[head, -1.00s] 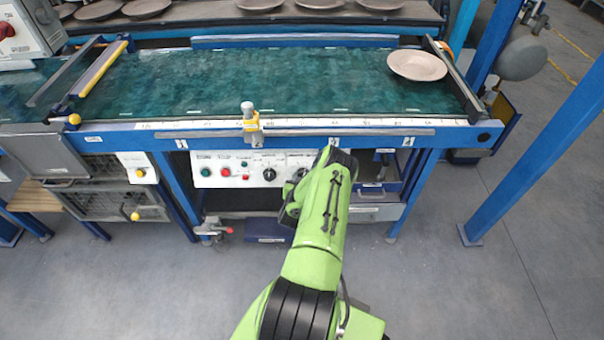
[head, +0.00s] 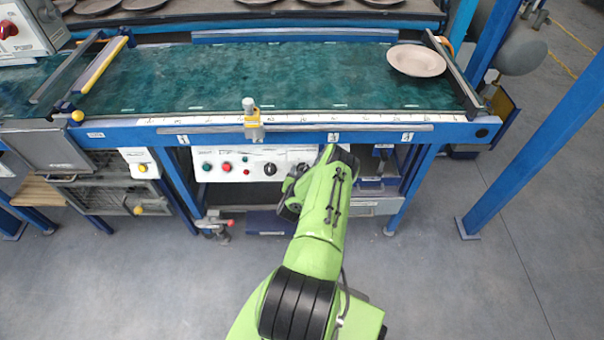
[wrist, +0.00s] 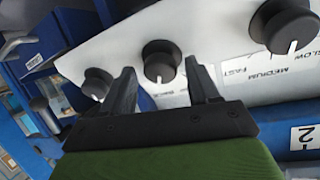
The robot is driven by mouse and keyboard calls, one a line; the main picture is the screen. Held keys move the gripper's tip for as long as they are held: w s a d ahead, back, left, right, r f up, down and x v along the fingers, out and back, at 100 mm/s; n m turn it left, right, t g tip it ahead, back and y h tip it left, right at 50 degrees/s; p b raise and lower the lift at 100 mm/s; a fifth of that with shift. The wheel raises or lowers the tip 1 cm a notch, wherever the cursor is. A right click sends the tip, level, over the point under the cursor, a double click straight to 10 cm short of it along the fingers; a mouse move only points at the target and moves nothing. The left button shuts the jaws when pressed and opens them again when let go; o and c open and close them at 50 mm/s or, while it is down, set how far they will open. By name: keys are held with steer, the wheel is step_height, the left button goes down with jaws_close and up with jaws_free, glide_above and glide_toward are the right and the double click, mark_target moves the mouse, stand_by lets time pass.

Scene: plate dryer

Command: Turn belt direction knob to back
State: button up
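The belt direction knob (wrist: 160,62) is black and round, on the white control panel (head: 236,167), with a partly hidden label below it in the wrist view that seems to read "BACK". Its white pointer mark faces down in that view. My gripper (wrist: 159,68) is open, with one finger on each side of the knob in the picture. I cannot tell whether either finger touches it. In the head view my arm (head: 318,215) reaches the panel and hides this knob.
A speed knob (wrist: 284,27) marked slow, medium and fast sits to the right in the wrist view. Another black knob (wrist: 97,83) is to the left. The blue conveyor frame (head: 300,133) runs above the panel. A plate (head: 417,60) lies on the green belt (head: 230,80).

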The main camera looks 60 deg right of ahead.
steer(key=p+v, duration=0.5)
steer(key=v, duration=1)
steer(key=shift+a+p, duration=0.4)
